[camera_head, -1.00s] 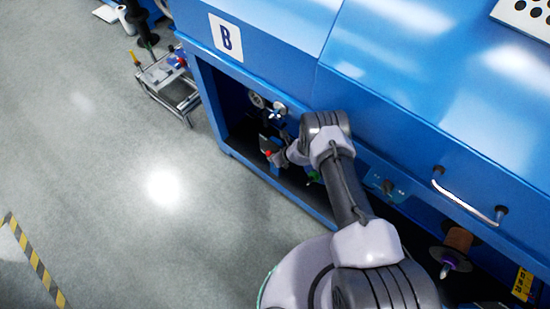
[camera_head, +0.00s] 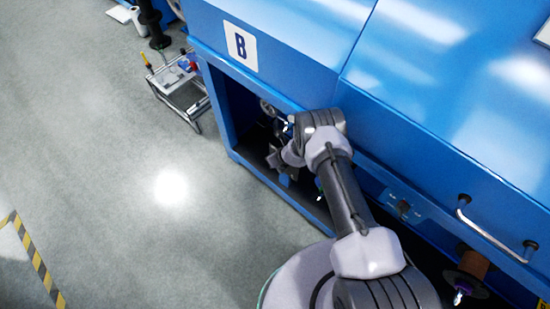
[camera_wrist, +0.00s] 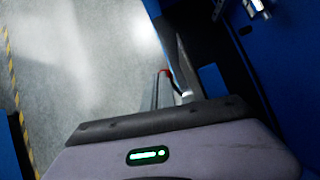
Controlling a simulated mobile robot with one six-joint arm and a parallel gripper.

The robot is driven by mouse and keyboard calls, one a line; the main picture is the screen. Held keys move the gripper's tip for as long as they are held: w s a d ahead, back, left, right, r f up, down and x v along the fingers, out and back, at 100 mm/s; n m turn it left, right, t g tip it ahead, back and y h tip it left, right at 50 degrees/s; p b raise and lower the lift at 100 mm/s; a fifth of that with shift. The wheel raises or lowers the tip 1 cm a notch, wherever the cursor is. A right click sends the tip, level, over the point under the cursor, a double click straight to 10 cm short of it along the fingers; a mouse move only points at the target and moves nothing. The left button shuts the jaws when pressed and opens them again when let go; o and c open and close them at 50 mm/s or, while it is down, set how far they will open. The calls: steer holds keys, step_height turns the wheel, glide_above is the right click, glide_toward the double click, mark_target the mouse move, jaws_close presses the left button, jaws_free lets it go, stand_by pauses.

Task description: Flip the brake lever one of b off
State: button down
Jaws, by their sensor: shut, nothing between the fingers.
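The blue machine marked B (camera_head: 241,46) has an open bay below its panel. My gripper (camera_head: 277,160) reaches into this bay from the right, and its fingers are shut with nothing held. In the wrist view, my gripper's narrow grey fingers (camera_wrist: 158,92) point away from the grey wrist housing. A small red tip (camera_wrist: 165,71), which looks like the brake lever's knob, shows right at the fingers' end. I cannot tell whether they touch. In the head view the lever is hidden behind my gripper and arm.
The bay's blue frame (camera_head: 219,108) stands close to the left of my gripper. A handwheel (camera_head: 268,108) sits above it inside the bay. A small metal cart (camera_head: 180,85) stands at the left. The grey floor (camera_head: 110,190) in front is clear.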

steer(key=shift+w+a+r, duration=0.2)
steer(key=shift+w+a, duration=0.2)
steer(key=shift+a, duration=0.1)
steer(key=shift+r, duration=0.1)
steer(key=shift+s+d+r+p, duration=0.1)
steer(key=shift+r+p, duration=0.25)
steer(key=shift+p, duration=0.2)
steer(key=s+p+v, duration=0.1)
steer(key=p+v, duration=0.5)
steer(key=p, duration=0.2)
steer(key=shift+d+p, duration=0.35)
steer(key=shift+d, duration=0.15)
steer(key=shift+f, duration=0.1)
steer(key=shift+s, duration=0.1)
